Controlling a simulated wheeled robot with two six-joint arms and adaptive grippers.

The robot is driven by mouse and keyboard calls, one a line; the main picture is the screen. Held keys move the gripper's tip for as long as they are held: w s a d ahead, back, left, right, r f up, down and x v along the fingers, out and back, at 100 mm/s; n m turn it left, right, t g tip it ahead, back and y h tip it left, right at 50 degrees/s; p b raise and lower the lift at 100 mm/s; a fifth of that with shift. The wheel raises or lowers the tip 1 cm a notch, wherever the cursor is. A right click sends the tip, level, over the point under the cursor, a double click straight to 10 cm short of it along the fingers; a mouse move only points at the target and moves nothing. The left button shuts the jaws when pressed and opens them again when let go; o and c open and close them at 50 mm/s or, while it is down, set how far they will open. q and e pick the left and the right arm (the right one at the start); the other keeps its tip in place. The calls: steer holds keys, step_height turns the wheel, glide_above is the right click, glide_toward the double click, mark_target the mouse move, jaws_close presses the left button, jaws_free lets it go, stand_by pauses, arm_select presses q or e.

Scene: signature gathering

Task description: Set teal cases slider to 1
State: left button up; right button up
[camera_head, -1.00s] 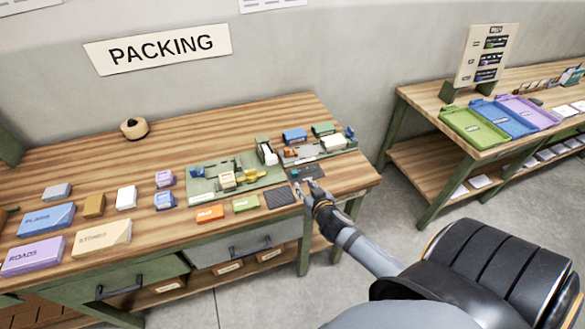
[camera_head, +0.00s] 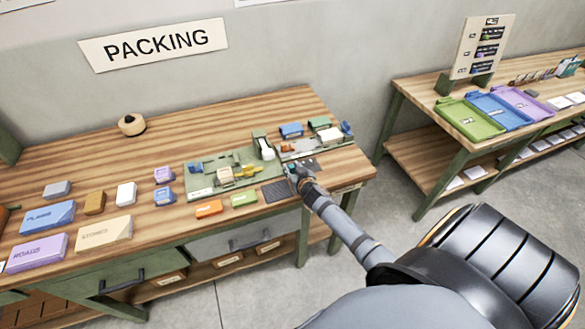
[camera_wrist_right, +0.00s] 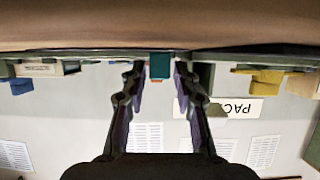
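A small teal block (camera_wrist_right: 160,65), which looks like the slider's knob, shows between the fingertips of my right gripper (camera_wrist_right: 159,75) in the wrist view. There is a visible gap on both sides of it, so the fingers are open and not closed on it. In the head view my right gripper (camera_head: 293,173) is at the front right of the packing table, over the left part of a dark panel (camera_head: 312,164). It covers much of the panel, and I cannot read the slider's setting. My left gripper is not in view.
A green tray (camera_head: 203,190) with yellow and blue fixtures lies left of the gripper. A dark ribbed pad (camera_head: 276,191), a green box (camera_head: 243,199) and an orange box (camera_head: 208,208) lie near the front edge. Another table (camera_head: 425,85) with coloured trays stands to the right.

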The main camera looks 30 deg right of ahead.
jaws_close()
steer(key=d, duration=0.2)
steer(key=shift+s+d, duration=0.3)
steer(key=shift+d, duration=0.25)
steer(key=shift+c, duration=0.2)
jaws_free()
steer(key=shift+o, duration=0.2)
steer(key=shift+a, duration=0.1)
steer(key=shift+s, duration=0.15)
